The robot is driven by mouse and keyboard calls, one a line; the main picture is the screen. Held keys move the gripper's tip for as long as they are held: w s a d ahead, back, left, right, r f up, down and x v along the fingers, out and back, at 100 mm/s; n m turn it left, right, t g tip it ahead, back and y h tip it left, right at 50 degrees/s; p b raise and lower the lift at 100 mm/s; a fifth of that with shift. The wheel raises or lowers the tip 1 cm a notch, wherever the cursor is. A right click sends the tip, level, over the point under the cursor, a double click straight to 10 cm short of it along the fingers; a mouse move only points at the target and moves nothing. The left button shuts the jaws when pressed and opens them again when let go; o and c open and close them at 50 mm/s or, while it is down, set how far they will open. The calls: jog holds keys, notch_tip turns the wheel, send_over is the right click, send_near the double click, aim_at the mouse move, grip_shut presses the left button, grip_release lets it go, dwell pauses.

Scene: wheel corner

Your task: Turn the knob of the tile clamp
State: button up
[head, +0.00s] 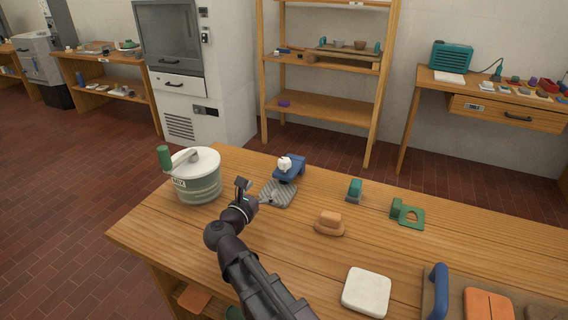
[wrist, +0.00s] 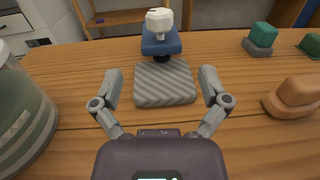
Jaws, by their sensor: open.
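The tile clamp (head: 290,170) is a blue body with a white knob (head: 284,163) on top, standing on the wooden table. In the wrist view the white knob (wrist: 159,19) sits on the blue clamp body (wrist: 161,43) straight ahead, at the top middle. A grey ridged tile (wrist: 164,83) lies in front of the clamp, its far edge close to the clamp's dark foot. My gripper (wrist: 160,85) is open and empty, with its fingers spread to either side of the near part of the tile in the picture. In the head view my gripper (head: 252,190) is short of the clamp.
A lidded container (head: 198,180) with a green-handled crank stands left of my gripper. An orange-brown block (head: 329,223), a teal-topped block (head: 354,190) and a green tool (head: 408,213) lie to the right. A white slab (head: 366,291) lies near the front. Bare wood separates them.

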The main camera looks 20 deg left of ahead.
aim_at(281, 166)
dwell(0.4)
jog(key=w, duration=0.4)
jog(key=w+d, duration=0.1)
jog(key=w, duration=0.8)
jog(key=shift+w+d, duration=0.35)
jog(key=shift+d, duration=0.05)
jog(key=c, duration=1.2)
